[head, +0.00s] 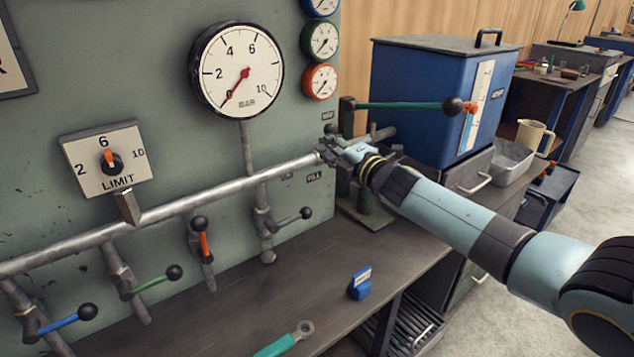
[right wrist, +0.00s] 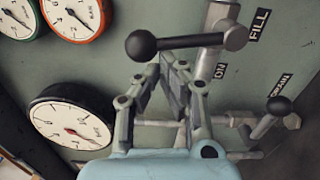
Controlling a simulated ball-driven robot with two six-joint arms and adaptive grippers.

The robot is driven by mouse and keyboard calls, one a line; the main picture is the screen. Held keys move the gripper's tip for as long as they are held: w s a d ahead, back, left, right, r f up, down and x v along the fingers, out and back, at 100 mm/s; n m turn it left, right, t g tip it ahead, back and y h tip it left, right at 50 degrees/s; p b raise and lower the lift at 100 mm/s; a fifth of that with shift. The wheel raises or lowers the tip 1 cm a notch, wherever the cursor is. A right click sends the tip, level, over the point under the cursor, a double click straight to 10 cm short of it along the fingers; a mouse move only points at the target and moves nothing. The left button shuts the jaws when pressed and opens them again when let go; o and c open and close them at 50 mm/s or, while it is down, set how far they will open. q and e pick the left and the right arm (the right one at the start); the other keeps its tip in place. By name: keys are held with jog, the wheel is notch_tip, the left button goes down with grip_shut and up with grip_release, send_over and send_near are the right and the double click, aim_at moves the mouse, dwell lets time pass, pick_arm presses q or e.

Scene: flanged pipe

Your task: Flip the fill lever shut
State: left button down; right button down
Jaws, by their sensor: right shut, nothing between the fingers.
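The fill lever has a black ball knob (right wrist: 141,46) and a short dark bar that runs right to a grey pivot (right wrist: 235,38) in the right wrist view. A FILL label (right wrist: 259,24) and an ON label (right wrist: 220,71) are beside the pivot. In the head view, a black ball (head: 330,129) shows just above my right gripper (head: 328,151). My right gripper is shut and empty; its fingers (right wrist: 166,62) also show in the right wrist view, just below the lever bar. I cannot tell whether they touch it. My left gripper is not in view.
The drain lever (right wrist: 278,105) is at lower right in the right wrist view. The large gauge (head: 237,70) and small gauges (head: 320,40) are on the panel. A green lever (head: 400,105) on a post is close above my right arm. A blue block (head: 360,283) lies on the bench (head: 250,290).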

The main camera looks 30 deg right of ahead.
jog(key=shift+d+r, duration=0.25)
jog(key=shift+d, duration=0.25)
jog(key=shift+d+p, duration=0.1)
jog(key=shift+p, duration=0.2)
